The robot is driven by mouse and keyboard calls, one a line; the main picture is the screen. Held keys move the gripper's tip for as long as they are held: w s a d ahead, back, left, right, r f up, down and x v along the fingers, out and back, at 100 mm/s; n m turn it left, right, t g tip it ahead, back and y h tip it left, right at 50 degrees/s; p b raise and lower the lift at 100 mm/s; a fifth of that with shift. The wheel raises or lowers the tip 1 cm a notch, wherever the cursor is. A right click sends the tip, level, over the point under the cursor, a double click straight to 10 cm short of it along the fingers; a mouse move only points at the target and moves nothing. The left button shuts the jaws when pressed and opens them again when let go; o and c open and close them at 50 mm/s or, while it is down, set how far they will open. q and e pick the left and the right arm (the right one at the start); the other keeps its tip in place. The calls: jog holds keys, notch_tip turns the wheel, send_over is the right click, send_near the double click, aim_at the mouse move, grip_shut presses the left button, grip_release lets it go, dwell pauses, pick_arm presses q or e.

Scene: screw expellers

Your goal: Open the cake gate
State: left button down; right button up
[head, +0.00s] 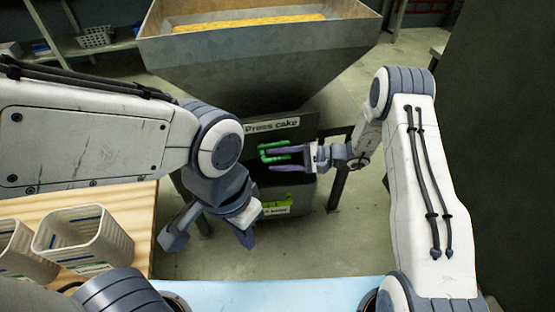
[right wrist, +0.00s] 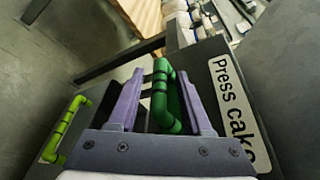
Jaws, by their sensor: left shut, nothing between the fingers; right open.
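The "Press cake" panel (head: 290,135) is the dark front of the machine under the hopper. A green handle (head: 263,151) stands out from it below the label. My right gripper (head: 271,158) is open at this handle. In the right wrist view the green handle (right wrist: 161,92) lies between the two spread purple fingers, nearer the right finger. I cannot tell whether a finger touches it. My left gripper (head: 246,238) is shut and empty, low and left of the machine.
A second green handle (head: 272,197) sits lower on the machine; it also shows in the right wrist view (right wrist: 64,130). The hopper (head: 255,65) stands above. White baskets (head: 82,238) stand on a wooden table (head: 142,200) at left. Floor right of the machine is free.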

grip_shut()
dwell(1.4)
